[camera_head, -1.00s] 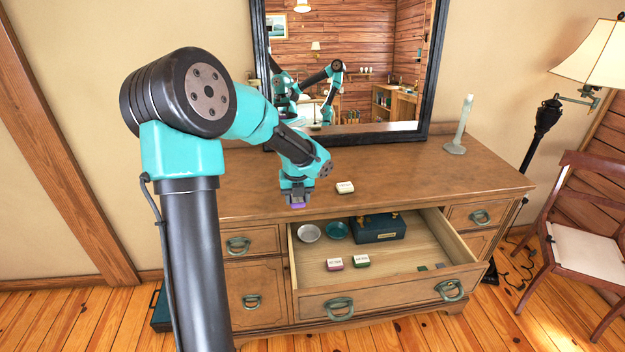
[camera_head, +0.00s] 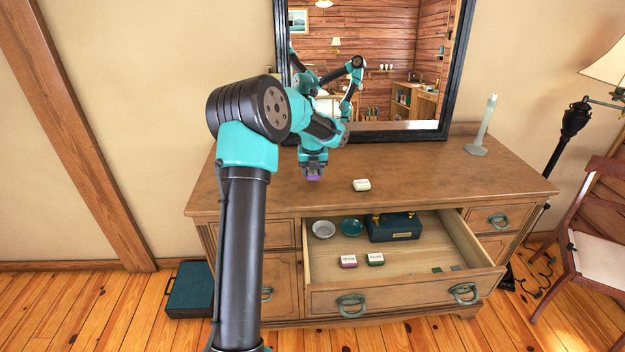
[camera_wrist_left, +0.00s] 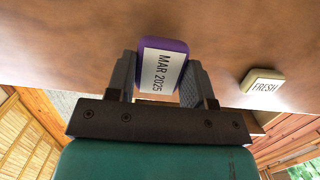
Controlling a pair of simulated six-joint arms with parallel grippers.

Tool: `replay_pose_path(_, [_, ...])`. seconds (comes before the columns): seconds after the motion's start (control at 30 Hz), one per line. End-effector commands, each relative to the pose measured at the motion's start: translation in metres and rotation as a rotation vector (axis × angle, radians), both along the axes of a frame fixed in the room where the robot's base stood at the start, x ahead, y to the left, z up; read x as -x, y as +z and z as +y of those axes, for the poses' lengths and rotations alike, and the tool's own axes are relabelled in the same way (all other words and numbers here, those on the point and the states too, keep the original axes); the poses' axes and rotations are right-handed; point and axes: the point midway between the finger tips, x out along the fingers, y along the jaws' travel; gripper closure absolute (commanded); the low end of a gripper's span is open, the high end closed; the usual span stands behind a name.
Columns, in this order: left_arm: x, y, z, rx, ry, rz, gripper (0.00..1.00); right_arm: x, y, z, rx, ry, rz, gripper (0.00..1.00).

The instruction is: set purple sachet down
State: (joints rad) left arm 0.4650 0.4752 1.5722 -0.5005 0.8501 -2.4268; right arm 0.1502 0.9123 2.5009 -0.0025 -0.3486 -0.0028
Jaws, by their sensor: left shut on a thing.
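The purple sachet (camera_wrist_left: 163,66) is between the fingers of my left gripper (camera_head: 313,175), which is shut on it. Its white label reads "MAR 2025" in the left wrist view. In the head view only a small purple part of the sachet (camera_head: 313,178) shows below the fingers. The gripper is over the dresser top (camera_head: 265,188), left of a cream sachet (camera_head: 361,185). I cannot tell whether the purple sachet touches the wood. The cream sachet, labelled "FRESH", also shows in the left wrist view (camera_wrist_left: 262,82). My right gripper is not in view.
A candlestick (camera_head: 478,149) stands at the right. A mirror (camera_head: 447,100) stands behind. The dresser top's middle right is clear.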

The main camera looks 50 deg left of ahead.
Motion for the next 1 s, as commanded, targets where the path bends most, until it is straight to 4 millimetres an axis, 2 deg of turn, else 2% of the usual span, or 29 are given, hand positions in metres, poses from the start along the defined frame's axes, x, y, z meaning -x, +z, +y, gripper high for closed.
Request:
replay_pose_path(0.17, [0.0, -0.003, 0.0, 0.001, 0.0, 0.001, 0.78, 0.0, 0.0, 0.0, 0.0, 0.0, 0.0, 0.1])
replay_pose_path(0.43, [0.001, -0.033, 0.0, 0.0, 0.001, 0.001, 0.78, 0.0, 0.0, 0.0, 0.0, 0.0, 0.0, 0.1])
replay_pose_path(0.87, [0.0, -0.038, 0.0, 0.0, 0.0, 0.0, 0.78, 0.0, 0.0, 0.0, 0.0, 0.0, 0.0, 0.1])
replay_pose_path(0.9, [0.0, -0.038, 0.0, 0.0, 0.001, 0.0, 0.51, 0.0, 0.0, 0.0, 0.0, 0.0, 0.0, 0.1])
replay_pose_path(1.0, [0.0, -0.038, 0.0, 0.0, 0.001, 0.0, 0.42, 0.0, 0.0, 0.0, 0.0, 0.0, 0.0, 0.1])
